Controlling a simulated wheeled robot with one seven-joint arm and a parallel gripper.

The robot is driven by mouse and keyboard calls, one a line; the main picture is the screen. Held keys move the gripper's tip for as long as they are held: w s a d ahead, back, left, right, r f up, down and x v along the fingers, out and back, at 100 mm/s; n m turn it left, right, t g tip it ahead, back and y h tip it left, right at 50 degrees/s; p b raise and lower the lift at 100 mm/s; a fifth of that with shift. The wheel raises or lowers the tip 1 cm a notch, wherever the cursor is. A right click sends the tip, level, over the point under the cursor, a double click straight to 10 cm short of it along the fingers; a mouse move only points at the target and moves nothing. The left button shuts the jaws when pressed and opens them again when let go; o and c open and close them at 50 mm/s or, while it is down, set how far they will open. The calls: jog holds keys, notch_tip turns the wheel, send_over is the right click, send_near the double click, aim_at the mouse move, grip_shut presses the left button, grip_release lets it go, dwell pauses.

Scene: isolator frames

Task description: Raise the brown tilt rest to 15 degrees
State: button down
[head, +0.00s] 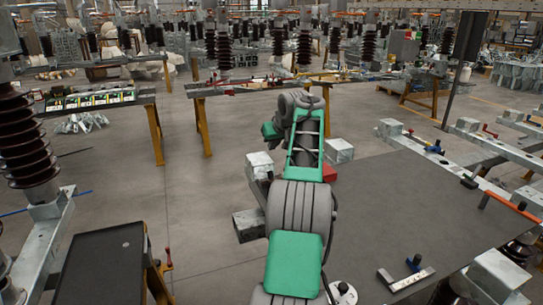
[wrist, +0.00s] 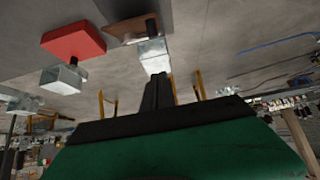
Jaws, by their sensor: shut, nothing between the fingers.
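A thin brown plate (wrist: 125,31), which looks like the tilt rest, shows at the top of the wrist view. Its tilt angle cannot be read. It is not visible in the head view, where my arm may cover it. A pale metal block (wrist: 152,53) is at the plate's edge. My gripper (wrist: 159,80) shows in the wrist view as dark fingers shut together with nothing between them. The fingertips appear just short of the metal block in the picture; I cannot tell whether they touch it. In the head view my arm hides the gripper.
A red block (wrist: 73,42) lies beside the plate, with another metal block (wrist: 63,79) near it. In the head view, metal blocks (head: 259,164) (head: 338,151) flank my arm. A grey tabletop (head: 400,205) on the right is mostly bare. A black-topped stand (head: 100,265) is front left.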

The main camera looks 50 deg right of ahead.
jog(key=w+f, duration=0.1)
jog(key=f, duration=0.2)
jog(key=w+d+f+b, duration=0.1)
jog(key=f, duration=0.2)
jog(key=w+d+f, duration=0.1)
jog(key=f, duration=0.2)
jog(key=shift+w+f+b, duration=0.1)
jog(key=shift+w+b, duration=0.15)
jog(key=shift+b, duration=0.1)
jog(key=shift+s+a+f, duration=0.2)
jog(key=shift+s+f, duration=0.1)
jog(key=shift+f, duration=0.15)
